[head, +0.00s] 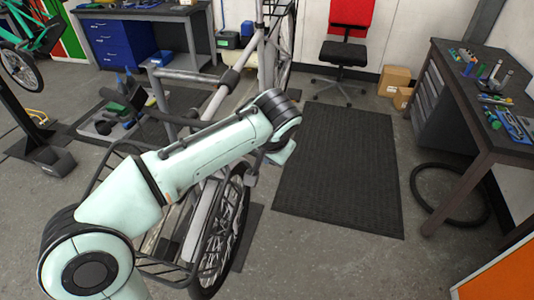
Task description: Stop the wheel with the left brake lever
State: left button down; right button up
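A cargo bike with a pale grey frame stands in the middle of the head view. Its spoked wheel (222,240) with a black tyre shows at the bottom, partly behind my arm. Another wheel shows partly at the top, behind the grey tubes. A grey bar (185,76) with a dark part at its right end crosses beyond my arm. I cannot make out the left brake lever. My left arm reaches from the lower left across the bike, its wrist bent downward. Its fingers are hidden behind the wrist. My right arm is out of the picture.
A black mat (340,168) lies on clear floor to the right. A workbench (460,85) with tools stands at the far right, with a loose tyre (420,200) beside it. A red and black chair (346,45) and cardboard boxes (396,82) stand at the back.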

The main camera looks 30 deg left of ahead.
pick_arm(q)
jog(key=shift+a+f, duration=0.1)
dwell(0.7)
jog(key=shift+w+r+p, duration=0.1)
jog(key=shift+r+p, duration=0.4)
jog(key=shift+r, duration=0.3)
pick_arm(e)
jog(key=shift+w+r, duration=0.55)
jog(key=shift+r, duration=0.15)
